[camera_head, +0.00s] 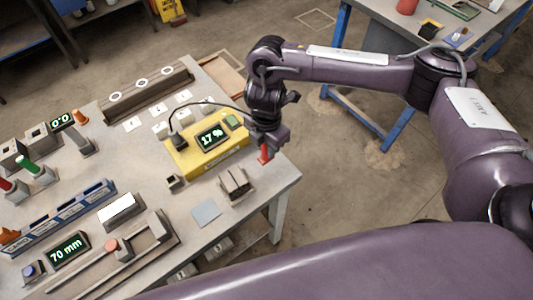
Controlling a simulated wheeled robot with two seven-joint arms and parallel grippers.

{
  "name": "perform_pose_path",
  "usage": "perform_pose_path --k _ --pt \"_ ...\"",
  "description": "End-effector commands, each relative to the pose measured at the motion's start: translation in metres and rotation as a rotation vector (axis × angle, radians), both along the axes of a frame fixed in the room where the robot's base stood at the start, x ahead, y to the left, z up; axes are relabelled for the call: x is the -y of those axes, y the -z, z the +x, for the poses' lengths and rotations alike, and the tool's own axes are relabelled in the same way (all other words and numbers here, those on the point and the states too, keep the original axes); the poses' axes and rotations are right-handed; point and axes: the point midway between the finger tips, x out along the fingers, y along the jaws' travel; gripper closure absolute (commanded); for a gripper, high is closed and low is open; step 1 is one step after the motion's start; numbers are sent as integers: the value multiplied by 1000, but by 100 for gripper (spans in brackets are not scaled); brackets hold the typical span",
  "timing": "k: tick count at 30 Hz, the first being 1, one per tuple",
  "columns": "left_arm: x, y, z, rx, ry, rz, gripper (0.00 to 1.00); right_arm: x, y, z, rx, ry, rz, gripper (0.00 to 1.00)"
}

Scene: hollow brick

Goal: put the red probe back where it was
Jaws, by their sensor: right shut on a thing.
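My right gripper (264,140) comes in from the right and points down near the table's right edge. It is shut on the red probe (264,154), of which a short red part shows below the fingers. I cannot tell whether the probe's tip touches anything. A yellow meter (195,157) with a display reading "17 %" stands just left of the gripper. A small grey block with a dark top (174,182) stands in front of the meter. A grey hollow block (235,183) stands in front of the gripper. My left gripper is not in view.
A flat grey-blue square (206,213) lies near the front edge. A dark cable runs above the meter.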

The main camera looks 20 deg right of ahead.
Motion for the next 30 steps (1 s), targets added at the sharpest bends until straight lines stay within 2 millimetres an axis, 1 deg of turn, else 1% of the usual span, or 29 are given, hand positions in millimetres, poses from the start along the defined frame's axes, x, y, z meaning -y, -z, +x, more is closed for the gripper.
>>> perform_pose_path --k 2,6,9,18,22,23,24,27,30 --pt "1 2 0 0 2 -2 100 0 7 -1 -3 0 1 94" --pt "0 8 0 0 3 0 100 -1 30 -1 -4 1 1 94" --pt "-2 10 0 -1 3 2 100 0 39 -1 -2 1 1 94" --pt "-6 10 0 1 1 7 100 0 40 0 -1 0 0 94" --pt "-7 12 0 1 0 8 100 0 44 0 -1 0 0 94" --pt "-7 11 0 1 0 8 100 0 43 0 0 0 -1 72" --pt "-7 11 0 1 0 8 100 0 43 0 0 0 -1 67" --pt "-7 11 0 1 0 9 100 0 43 0 -1 0 0 54" --pt "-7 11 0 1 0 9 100 0 43 0 -1 0 0 54"
